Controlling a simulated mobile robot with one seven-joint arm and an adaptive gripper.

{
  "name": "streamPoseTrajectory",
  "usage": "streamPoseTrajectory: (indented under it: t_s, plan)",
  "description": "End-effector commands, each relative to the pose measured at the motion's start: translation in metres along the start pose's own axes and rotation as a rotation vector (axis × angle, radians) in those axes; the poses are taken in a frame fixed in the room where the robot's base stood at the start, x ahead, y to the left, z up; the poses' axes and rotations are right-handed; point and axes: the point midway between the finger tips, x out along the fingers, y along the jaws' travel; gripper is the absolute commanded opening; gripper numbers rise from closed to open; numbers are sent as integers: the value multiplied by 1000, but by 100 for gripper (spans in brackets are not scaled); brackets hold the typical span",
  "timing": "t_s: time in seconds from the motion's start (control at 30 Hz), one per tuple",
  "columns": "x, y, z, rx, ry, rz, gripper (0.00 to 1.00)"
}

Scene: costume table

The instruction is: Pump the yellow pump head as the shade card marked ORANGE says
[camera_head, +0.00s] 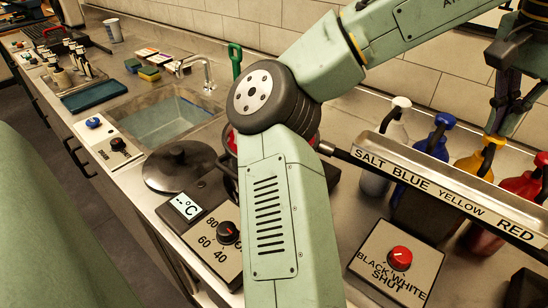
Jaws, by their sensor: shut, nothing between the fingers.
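The yellow pump head (492,143) tops a bottle in the row at the right, behind the label rail (440,190), which reads SALT, BLUE, YELLOW and RED. My gripper (498,124) points down at the upper right, shut and empty, with its tips just above or at the yellow pump head. I cannot tell whether they touch. The rail hides the lower part of the yellow bottle (472,165). No card that I can read as ORANGE shows in this view.
White (401,103), blue (444,120) and red (541,160) pump heads stand in the same row. A red-knob panel (397,268) sits in front. My arm crosses the middle. A sink (170,118), a dark lid (180,165) and a temperature dial (228,233) lie left.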

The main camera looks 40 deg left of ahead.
Motion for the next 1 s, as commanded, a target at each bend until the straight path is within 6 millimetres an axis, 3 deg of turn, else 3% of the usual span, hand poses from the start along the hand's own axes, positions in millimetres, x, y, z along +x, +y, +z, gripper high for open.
streamPoseTrajectory:
  t_s: [0.53, 1.0]
  plan:
    - [20, 0, 4, 2, -2, 1, 0]
    - [10, 0, 2, 2, -4, 2, 0]
